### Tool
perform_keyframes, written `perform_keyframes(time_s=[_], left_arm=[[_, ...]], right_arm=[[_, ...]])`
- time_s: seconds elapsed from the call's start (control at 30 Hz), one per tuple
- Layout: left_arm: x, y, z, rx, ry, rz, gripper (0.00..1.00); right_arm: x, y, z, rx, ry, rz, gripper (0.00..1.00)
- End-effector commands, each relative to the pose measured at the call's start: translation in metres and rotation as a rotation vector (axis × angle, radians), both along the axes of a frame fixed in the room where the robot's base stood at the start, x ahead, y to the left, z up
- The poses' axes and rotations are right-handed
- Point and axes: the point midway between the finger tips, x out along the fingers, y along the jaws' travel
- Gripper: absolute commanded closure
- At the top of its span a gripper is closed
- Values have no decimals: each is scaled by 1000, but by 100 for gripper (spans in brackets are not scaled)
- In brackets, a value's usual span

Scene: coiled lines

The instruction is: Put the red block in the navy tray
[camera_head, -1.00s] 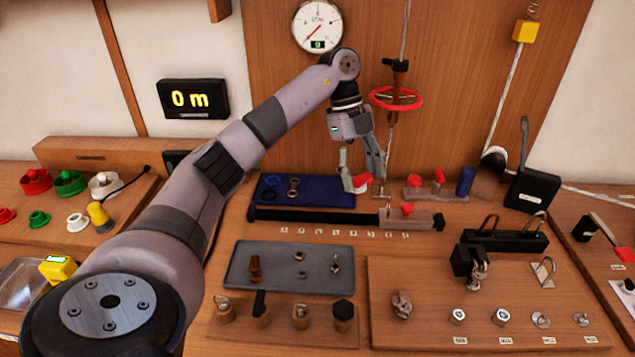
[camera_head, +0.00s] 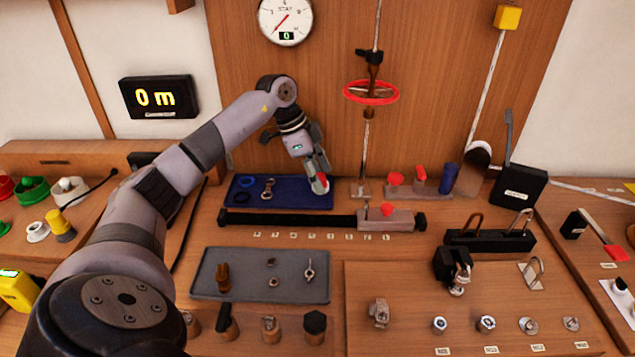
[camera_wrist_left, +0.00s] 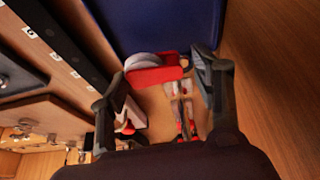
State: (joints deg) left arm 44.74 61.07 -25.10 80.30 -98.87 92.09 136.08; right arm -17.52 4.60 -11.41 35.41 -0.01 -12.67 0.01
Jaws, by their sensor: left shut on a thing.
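The navy tray (camera_head: 291,199) lies at the back of the bench, with a blue ring, a dark ring and a metal link on its left part. My left gripper (camera_head: 319,184) is at the tray's right end, pointing down, shut on the red block (camera_head: 322,180). In the left wrist view, the red block (camera_wrist_left: 158,76) sits between the fingers of the gripper (camera_wrist_left: 165,78), beside a pale grey rounded piece. The navy tray (camera_wrist_left: 150,22) fills the top there, and the block overlaps its near edge. Its exact height above the tray cannot be told. My right gripper is not in view.
A black rail with a slider (camera_head: 290,219) runs just in front of the navy tray. A grey tray (camera_head: 205,285) with small parts lies nearer.

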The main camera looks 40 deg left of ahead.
Motion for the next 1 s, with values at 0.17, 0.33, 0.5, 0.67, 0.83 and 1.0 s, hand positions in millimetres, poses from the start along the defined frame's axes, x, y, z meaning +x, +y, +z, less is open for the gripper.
perform_keyframes(time_s=[0.17, 0.33, 0.5, 0.67, 0.83, 1.0], left_arm=[[-1, -1, -26, -2, 4, -1, 92], [0, 0, -28, -1, 1, -2, 92], [0, 0, -30, 0, 2, -1, 41], [0, 0, -30, 0, 2, -1, 30], [0, 0, -29, 0, 2, -1, 21], [0, 0, -29, 0, 2, -1, 21]], right_arm=[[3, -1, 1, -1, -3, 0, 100], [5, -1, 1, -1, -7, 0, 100], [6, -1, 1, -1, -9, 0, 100], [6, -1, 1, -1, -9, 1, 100], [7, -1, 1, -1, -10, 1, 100], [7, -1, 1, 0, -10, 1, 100]])
